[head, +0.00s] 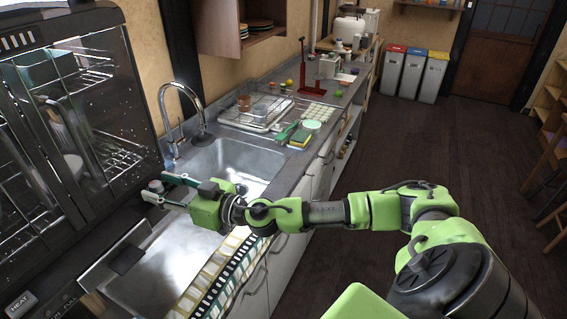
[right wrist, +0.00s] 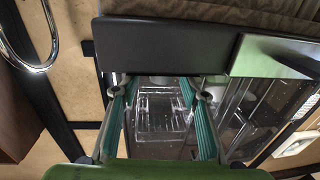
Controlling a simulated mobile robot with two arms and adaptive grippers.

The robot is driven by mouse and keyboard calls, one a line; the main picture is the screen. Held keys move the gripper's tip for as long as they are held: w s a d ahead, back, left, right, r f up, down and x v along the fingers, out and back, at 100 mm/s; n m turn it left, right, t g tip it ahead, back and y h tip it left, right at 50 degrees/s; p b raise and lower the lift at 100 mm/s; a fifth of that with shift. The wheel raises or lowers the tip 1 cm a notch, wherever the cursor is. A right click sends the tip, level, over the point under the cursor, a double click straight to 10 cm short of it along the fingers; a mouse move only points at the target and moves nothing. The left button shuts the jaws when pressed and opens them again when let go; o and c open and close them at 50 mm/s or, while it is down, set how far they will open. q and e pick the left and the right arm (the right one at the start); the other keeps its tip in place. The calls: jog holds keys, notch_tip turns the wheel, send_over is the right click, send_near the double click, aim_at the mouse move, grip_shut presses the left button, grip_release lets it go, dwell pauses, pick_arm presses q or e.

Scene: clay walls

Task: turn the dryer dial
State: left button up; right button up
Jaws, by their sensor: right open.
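The dish dryer (head: 88,125) is the large dark cabinet with glass doors at the left of the head view. Racks and dishes show through its glass. I cannot clearly make out the dial in either view. My right gripper (head: 158,188) is open and empty, in front of the dryer's lower right side and over the sink edge. In the right wrist view its two green-padded fingers (right wrist: 158,92) are spread, with dryer glass and wire racks beyond. My left gripper is out of view.
A curved tap (head: 182,98) and metal sink (head: 235,158) are just beyond my right gripper. A dark and silver flat panel (head: 112,258) juts out below the dryer. A checked towel (head: 222,270) lies at the counter edge.

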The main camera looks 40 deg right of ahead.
jog(key=shift+b+v, duration=4.4)
jog(key=shift+v, duration=2.5)
jog(key=w+d+f+g+p, duration=0.1)
jog(key=w+d+f+p, duration=0.1)
jog(key=w+d+f, duration=0.4)
jog(key=s+d+t, duration=0.1)
jog(key=s+d, duration=0.7)
jog(key=d, duration=0.5)
jog(key=shift+f+m, duration=0.15)
jog(key=shift+m, duration=0.25)
jog(key=shift+s, duration=0.1)
